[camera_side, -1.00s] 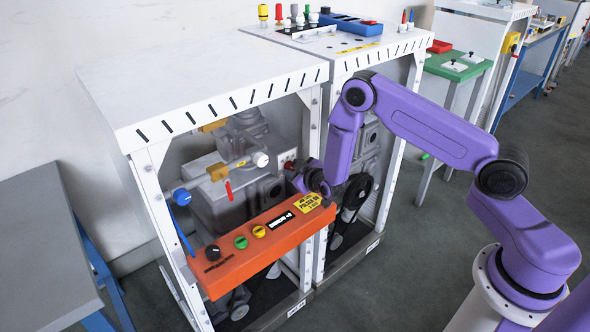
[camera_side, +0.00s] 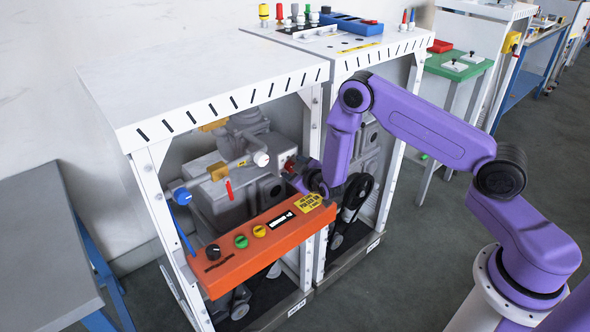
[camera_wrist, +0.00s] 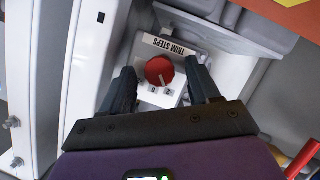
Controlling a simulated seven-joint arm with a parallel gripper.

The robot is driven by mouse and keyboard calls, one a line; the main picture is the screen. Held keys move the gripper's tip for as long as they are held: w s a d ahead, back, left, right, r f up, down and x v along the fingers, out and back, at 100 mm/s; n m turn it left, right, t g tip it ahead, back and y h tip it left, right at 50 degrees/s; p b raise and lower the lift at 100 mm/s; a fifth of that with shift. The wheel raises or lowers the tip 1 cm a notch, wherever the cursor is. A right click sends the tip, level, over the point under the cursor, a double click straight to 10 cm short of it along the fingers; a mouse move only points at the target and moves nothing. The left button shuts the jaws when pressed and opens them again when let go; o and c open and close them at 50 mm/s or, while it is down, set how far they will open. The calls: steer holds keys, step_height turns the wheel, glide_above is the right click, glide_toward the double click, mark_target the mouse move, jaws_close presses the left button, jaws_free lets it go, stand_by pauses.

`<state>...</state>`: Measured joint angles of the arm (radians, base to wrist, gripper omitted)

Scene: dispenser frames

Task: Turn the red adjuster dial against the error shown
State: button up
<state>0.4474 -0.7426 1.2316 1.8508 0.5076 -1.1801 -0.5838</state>
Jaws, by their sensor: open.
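The red adjuster dial (camera_wrist: 159,70) is on a pale box in the wrist view, with a white pointer line. A label (camera_wrist: 169,45) reading "TRIM STEPS" shows upside down beside it, and small number tags lie at its near side. My gripper (camera_wrist: 161,73) is open, one dark finger on each side of the dial, with visible gaps. In the side view my gripper (camera_side: 303,176) reaches into the frame behind the orange panel, and the red dial (camera_side: 290,163) shows just beyond it. A small display (camera_side: 281,221) on the panel is too small to read surely.
The orange panel (camera_side: 232,262) crosses the frame's front below my gripper, with black, green and yellow knobs. White posts (camera_side: 308,130) stand close to my wrist. A pipe with a blue knob (camera_side: 182,196) and red lever (camera_side: 229,189) lies to the left.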

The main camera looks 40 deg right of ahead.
steer(key=v, duration=1.7)
steer(key=shift+s, duration=0.2)
steer(key=shift+r, duration=0.1)
steer(key=s+a+r+g+y, duration=0.1)
steer(key=s+a+g+y, duration=0.35)
steer(key=a, duration=0.45)
steer(key=s+a+r+n+g+y, duration=0.3)
steer(key=s+a+r+g, duration=0.15)
steer(key=s, duration=0.45)
steer(key=s+d+r+n+g+h, duration=0.2)
steer(key=s+d+r, duration=0.3)
steer(key=s, duration=0.2)
steer(key=s+d+r+n+g+h, duration=0.2)
steer(key=s+d+r, duration=0.3)
steer(key=s, duration=0.3)
steer(key=shift+s+d+n+g, duration=0.25)
steer(key=shift+d+n+g, duration=0.05)
steer(key=shift+d+n, duration=0.5)
